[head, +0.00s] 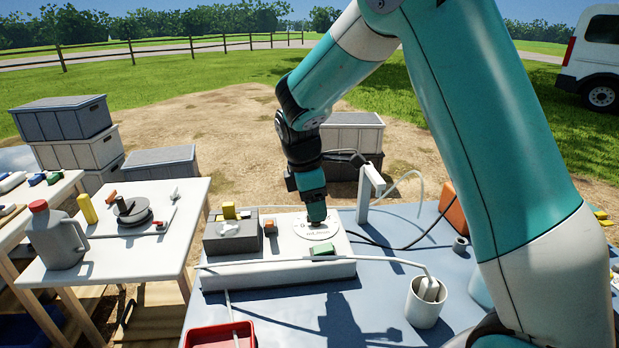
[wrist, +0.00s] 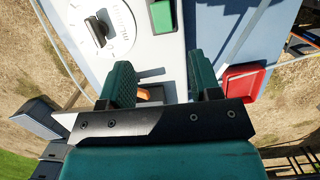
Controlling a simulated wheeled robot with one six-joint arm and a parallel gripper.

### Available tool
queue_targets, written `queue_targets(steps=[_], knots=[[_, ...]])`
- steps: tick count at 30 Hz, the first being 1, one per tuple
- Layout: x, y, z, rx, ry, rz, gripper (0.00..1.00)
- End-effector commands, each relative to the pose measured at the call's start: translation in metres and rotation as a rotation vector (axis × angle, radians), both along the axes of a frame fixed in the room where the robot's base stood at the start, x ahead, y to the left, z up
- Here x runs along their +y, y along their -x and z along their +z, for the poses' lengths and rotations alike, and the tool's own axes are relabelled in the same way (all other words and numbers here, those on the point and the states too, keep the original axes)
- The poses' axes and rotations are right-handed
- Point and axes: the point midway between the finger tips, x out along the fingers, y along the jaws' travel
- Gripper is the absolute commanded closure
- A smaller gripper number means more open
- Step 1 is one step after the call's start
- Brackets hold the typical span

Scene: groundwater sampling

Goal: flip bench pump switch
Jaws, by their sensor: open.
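A white pump box (head: 280,273) sits on the blue bench top. Its top has a round white dial plate (head: 318,231) and a green rectangular piece (head: 323,249); I cannot tell for sure which part is the switch. The wrist view shows the dial's black knob (wrist: 97,31) and the green piece (wrist: 162,16) ahead of the fingers. My gripper (head: 316,216) points down just above the dial area and hides part of it. In the wrist view my gripper (wrist: 162,85) is open. An orange piece (wrist: 144,95) shows partly between the fingers, apparently below them.
A grey box with a yellow block (head: 229,211) and an orange piece (head: 270,227) are left of the dial. A white tube (head: 395,261) crosses the box front to a white cup (head: 425,303). A white bracket (head: 364,195) stands behind. A red tray (head: 190,340) is at the front.

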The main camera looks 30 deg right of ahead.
Motion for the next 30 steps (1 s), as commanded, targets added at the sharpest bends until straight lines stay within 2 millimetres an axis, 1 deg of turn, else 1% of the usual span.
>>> queue_targets(steps=[1, 3, 6, 10, 14, 28, 30], knots=[[0.002, -0.002, 0.013, -0.005, 0.000, 0.001, 0.43], [0.005, -0.003, 0.027, -0.004, 0.000, 0.002, 0.43], [0.008, -0.004, 0.044, -0.004, 0.001, 0.001, 0.43], [0.010, -0.005, 0.056, -0.002, 0.001, 0.001, 0.43], [0.011, -0.005, 0.061, -0.001, 0.000, 0.001, 0.43], [0.011, -0.005, 0.061, -0.001, 0.000, 0.000, 0.43], [0.013, -0.002, 0.064, -0.007, -0.005, -0.006, 0.43]])
